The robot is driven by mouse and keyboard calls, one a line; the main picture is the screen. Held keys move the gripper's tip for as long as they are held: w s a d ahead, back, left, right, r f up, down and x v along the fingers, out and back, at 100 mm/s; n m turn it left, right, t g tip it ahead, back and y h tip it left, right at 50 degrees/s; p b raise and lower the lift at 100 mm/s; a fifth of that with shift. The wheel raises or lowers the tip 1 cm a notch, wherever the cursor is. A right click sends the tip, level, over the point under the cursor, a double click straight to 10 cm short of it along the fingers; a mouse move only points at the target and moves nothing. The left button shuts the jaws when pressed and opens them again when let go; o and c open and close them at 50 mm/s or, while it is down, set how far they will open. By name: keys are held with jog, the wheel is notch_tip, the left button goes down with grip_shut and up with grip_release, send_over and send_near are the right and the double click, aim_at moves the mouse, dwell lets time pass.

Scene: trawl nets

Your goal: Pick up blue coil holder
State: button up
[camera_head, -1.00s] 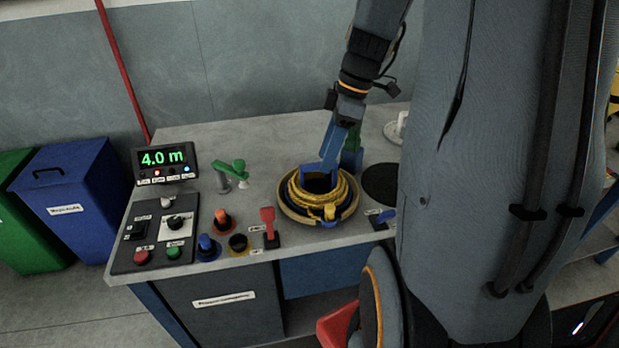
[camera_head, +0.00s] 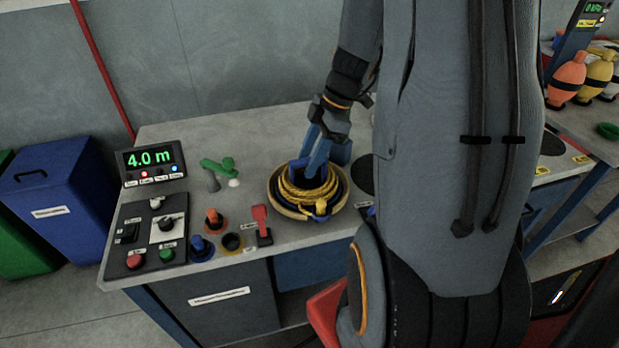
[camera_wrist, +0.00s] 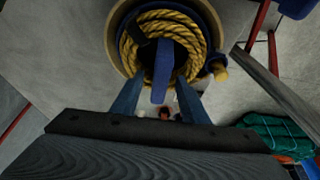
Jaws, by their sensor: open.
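The blue coil holder (camera_head: 295,172) stands on the bench with a yellow rope coil (camera_head: 308,190) wound around it, in a round tan-rimmed dish (camera_head: 277,204). In the wrist view the holder's blue upright part (camera_wrist: 163,72) rises at the front of the coil (camera_wrist: 140,45). My gripper (camera_head: 318,158) is at the holder from above in the head view. In the wrist view my gripper's two blue fingers (camera_wrist: 158,98) are apart, one on each side of the upright part, with gaps visible. Whether either finger touches it cannot be told.
A control panel (camera_head: 118,248) with knobs, a 4.0 m display (camera_head: 153,160), a green-handled valve (camera_head: 218,167) and a red lever (camera_head: 261,220) stand left of the coil. A dark round disc (camera_head: 364,173) lies to its right. My arm hides part of the bench.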

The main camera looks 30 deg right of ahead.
jog(key=shift+a+f, duration=0.15)
jog(key=shift+f, duration=0.25)
grip_shut()
jog(key=shift+r, duration=0.1)
